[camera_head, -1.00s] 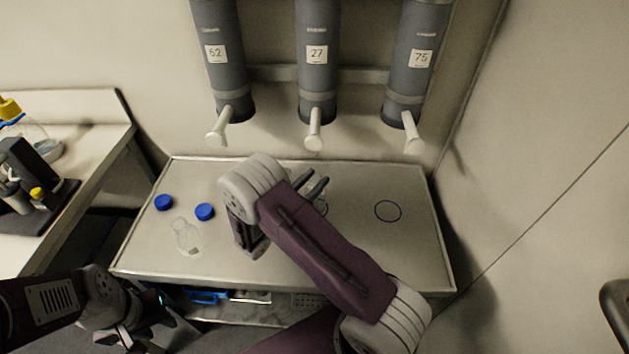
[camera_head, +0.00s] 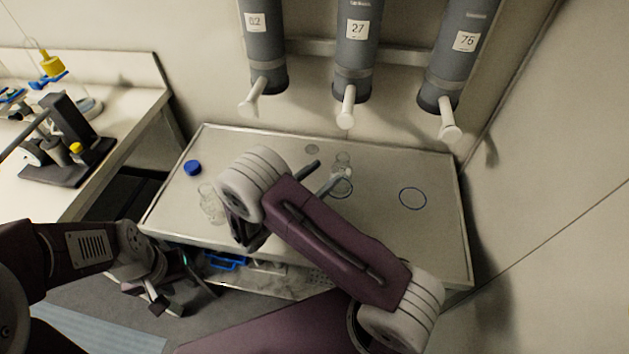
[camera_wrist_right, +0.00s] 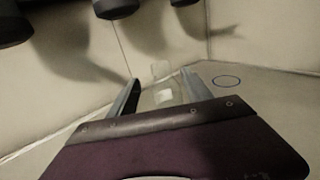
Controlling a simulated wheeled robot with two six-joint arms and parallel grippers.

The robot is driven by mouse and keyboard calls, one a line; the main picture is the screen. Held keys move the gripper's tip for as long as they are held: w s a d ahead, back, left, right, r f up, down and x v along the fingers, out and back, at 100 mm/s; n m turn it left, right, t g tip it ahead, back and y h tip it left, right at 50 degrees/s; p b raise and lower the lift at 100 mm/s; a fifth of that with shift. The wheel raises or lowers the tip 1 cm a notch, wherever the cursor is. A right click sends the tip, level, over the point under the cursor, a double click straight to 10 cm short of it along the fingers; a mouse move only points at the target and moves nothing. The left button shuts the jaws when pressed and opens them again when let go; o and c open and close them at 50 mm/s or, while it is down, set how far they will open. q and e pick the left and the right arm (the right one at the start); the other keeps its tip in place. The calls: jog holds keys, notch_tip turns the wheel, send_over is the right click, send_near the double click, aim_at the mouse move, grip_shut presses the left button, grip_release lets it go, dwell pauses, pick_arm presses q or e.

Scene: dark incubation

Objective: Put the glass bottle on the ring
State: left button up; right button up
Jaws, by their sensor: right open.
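A clear glass bottle (camera_head: 343,160) stands upright at the blue ring (camera_head: 343,190) in the middle of the worktop. The ring is partly hidden by my gripper, so I cannot tell if the bottle's base is fully inside it. My right gripper (camera_head: 322,176) is open, its fingers beside the bottle. In the right wrist view the bottle (camera_wrist_right: 161,72) shows beyond and between the two fingers. A second clear bottle (camera_head: 209,204) is on the left of the worktop. A second, empty ring (camera_head: 412,198) lies to the right. My left gripper (camera_head: 175,292) is low left, open and empty.
A blue cap (camera_head: 193,168) lies at the worktop's left. Three grey dispensers (camera_head: 356,45) with pale spouts hang above the back edge. A side bench (camera_head: 125,125) with lab gear stands left. The worktop's right side is clear around the empty ring.

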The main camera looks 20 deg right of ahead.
jog(key=s+f+m+g+y, duration=0.1)
jog(key=s+m+g+y, duration=0.2)
jog(key=s+m, duration=0.1)
jog(key=s+f+m+g+y, duration=0.2)
jog(key=s+m+g+y, duration=0.2)
jog(key=s, duration=0.3)
jog(key=s+d+f+m+g+y, duration=0.1)
jog(key=s+m+g+y, duration=0.2)
jog(key=s+m, duration=0.3)
jog(key=shift+s+f+g, duration=0.15)
jog(key=shift+s+g, duration=0.05)
jog(key=shift+g, duration=0.2)
jog(key=m+y, duration=0.1)
jog(key=a+m+y, duration=0.2)
jog(key=shift+s+a+m+t+y, duration=0.2)
jog(key=shift+s+m+t+y, duration=0.1)
jog(key=shift+m+t, duration=0.1)
jog(key=w+m+t+y, duration=0.1)
jog(key=m, duration=0.1)
jog(key=w+a+r+m+t+y, duration=0.2)
jog(key=m, duration=0.1)
jog(key=shift+a+m+t, duration=0.15)
jog(key=shift+m+t, duration=0.15)
